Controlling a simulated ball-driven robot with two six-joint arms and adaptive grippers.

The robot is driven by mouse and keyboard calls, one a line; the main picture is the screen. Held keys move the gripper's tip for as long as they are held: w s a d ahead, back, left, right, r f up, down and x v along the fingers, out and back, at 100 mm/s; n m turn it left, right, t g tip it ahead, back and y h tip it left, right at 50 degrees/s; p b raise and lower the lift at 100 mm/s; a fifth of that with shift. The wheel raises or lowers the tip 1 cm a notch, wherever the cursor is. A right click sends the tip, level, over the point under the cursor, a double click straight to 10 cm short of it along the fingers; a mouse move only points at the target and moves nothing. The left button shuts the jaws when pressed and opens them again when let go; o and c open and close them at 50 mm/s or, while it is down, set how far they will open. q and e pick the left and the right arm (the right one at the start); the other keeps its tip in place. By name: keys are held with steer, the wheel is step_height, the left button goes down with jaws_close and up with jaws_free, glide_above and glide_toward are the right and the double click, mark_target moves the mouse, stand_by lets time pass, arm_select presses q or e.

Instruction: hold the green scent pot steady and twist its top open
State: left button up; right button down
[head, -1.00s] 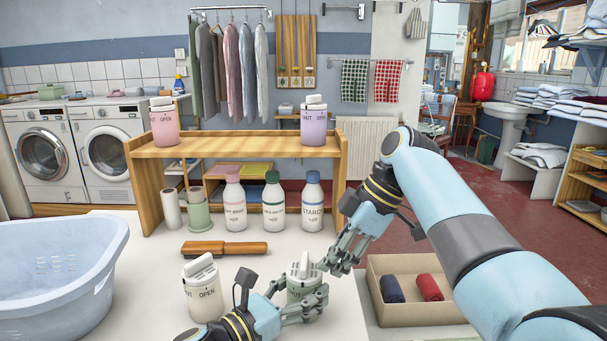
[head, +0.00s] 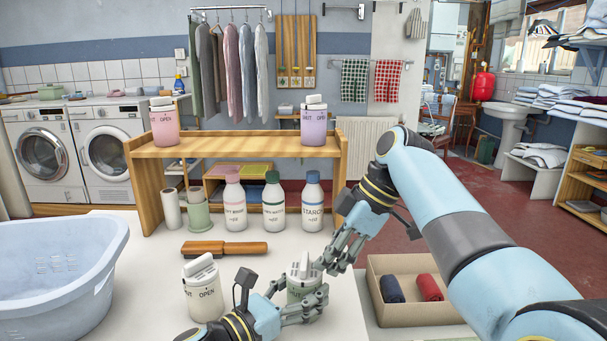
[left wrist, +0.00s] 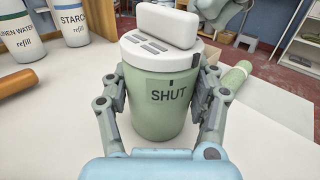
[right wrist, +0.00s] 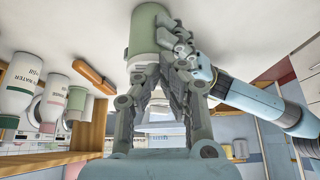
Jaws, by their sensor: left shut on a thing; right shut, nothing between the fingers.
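The green scent pot (head: 299,291) stands upright on the white table, partly hidden by my left gripper. In the left wrist view the pot (left wrist: 152,108) shows the word SHUT under a small dark mark. Its white top (left wrist: 160,48) is on, with a raised ridge across it. My left gripper (head: 310,303) is shut around the pot's body, one finger on each side. My right gripper (head: 326,264) is shut and empty, tilted down just right of the top. In the right wrist view its fingers (right wrist: 160,72) come close to the pot; contact is unclear.
A cream pot (head: 204,292) stands left of my left gripper, with a brush (head: 224,249) behind it. Several refill bottles (head: 273,205) stand under the wooden shelf (head: 235,149). A blue basin (head: 55,265) is at left, and a box (head: 440,312) with rolled cloths at right.

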steer(key=shift+a, duration=0.25)
steer(key=shift+w+d, duration=0.1)
steer(key=shift+w, duration=0.3)
stand_by(0.4)
steer(key=shift+w, duration=0.75)
steer(key=shift+w, duration=0.1)
stand_by(0.4)
step_height(320, 180, up, 6)
steer(key=shift+d, duration=0.3)
stand_by(0.4)
